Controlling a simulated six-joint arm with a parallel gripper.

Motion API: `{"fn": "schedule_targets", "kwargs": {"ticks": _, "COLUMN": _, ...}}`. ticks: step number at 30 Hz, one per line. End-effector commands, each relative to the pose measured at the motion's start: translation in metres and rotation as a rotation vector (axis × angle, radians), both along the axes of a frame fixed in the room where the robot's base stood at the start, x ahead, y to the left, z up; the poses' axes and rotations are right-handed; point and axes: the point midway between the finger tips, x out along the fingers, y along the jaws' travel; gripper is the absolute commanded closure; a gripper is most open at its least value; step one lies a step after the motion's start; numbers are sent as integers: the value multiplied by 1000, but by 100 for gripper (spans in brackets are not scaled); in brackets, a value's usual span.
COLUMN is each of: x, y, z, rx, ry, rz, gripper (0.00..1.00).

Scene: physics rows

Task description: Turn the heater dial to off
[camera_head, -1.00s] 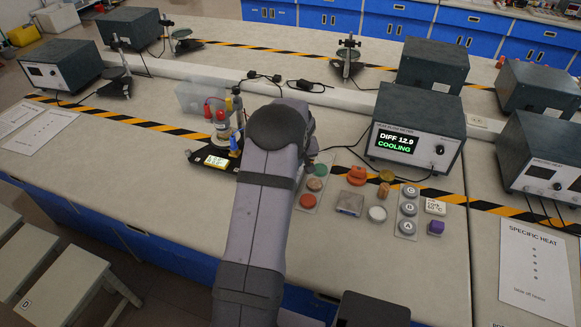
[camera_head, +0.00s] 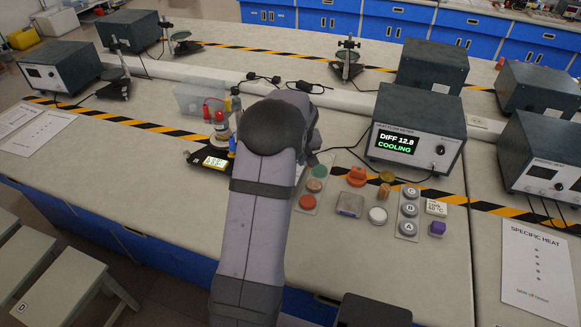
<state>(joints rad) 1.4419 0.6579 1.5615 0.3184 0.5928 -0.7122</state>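A dark grey meter box (camera_head: 417,125) stands right of centre on the bench. Its lit screen (camera_head: 395,142) reads "DIFF 12.8 COOLING". A small black knob (camera_head: 440,150) is on the right of its front; its pointer setting is too small to read, and I cannot tell whether it is the heater dial. A black-based apparatus (camera_head: 206,160) with red-topped posts (camera_head: 213,113) stands left of my arm, partly covered by it. My arm rises through the middle of the picture and hides my gripper and what lies behind it.
Right of my arm lie a pad with green and red discs (camera_head: 310,190), orange pieces (camera_head: 357,176), a grey square block (camera_head: 350,204), a white disc (camera_head: 377,215), a lettered strip (camera_head: 409,213) and a purple cube (camera_head: 437,228). Cables lie behind my arm.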

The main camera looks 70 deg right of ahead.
Motion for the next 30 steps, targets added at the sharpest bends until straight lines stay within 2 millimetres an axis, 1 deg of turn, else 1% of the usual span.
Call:
{"fn": "schedule_targets", "kwargs": {"ticks": 4, "x": -4, "y": 5, "z": 15, "rx": -2, "ry": 0, "rz": 0, "gripper": 59}}
{"fn": "schedule_targets", "kwargs": {"ticks": 9, "x": -6, "y": 9, "z": 25, "rx": 0, "ry": 0, "rz": 0, "gripper": 59}}
{"fn": "schedule_targets", "kwargs": {"ticks": 24, "x": -6, "y": 9, "z": 26, "rx": 2, "ry": -1, "rz": -3, "gripper": 59}}
{"fn": "schedule_targets", "kwargs": {"ticks": 27, "x": -6, "y": 9, "z": 26, "rx": 9, "ry": -11, "rz": -32, "gripper": 59}}
{"fn": "schedule_targets", "kwargs": {"ticks": 30, "x": -6, "y": 10, "z": 26, "rx": 28, "ry": -34, "rz": -100, "gripper": 59}}
